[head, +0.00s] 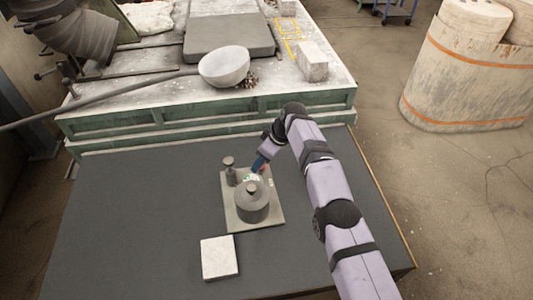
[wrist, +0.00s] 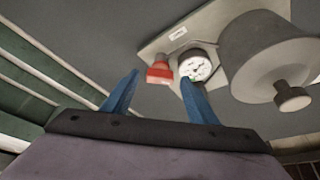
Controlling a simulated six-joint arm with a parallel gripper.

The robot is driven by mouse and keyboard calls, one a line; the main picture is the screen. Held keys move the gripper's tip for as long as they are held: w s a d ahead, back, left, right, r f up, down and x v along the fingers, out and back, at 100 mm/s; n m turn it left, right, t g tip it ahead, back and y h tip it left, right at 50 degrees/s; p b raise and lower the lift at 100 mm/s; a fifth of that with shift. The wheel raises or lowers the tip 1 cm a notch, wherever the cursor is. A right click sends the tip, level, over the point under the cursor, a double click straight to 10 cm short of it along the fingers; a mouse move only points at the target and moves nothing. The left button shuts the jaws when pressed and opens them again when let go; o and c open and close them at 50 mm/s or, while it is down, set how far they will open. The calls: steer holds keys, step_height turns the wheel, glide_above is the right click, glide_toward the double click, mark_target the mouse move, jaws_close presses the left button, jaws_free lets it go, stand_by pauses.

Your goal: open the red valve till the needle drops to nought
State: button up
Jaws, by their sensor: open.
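The red valve (wrist: 158,72) shows in the wrist view on a light base plate (wrist: 208,25), just beyond my fingertips. My gripper (wrist: 160,80) is open, its two blue fingers spread with the valve in line with the gap between them. I cannot tell whether either finger touches it. The round white gauge (wrist: 195,67) sits right of the valve, partly behind the right finger; its needle is too small to read. In the head view my gripper (head: 260,163) is at the back of the plate (head: 270,217), and the valve is mostly hidden.
A grey cylinder with a knob (head: 252,204) stands on the plate close to the gauge, with a small post (head: 230,172) to its left. A pale square block (head: 219,258) lies in front. A bowl (head: 224,67) is on the bench behind. The dark table's left side is clear.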

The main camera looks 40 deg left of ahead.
steer(key=shift+r, duration=0.2)
steer(key=b+v, duration=0.2)
steer(key=v, duration=0.5)
steer(key=shift+d, duration=0.1)
steer(key=shift+f, duration=0.1)
stand_by(0.3)
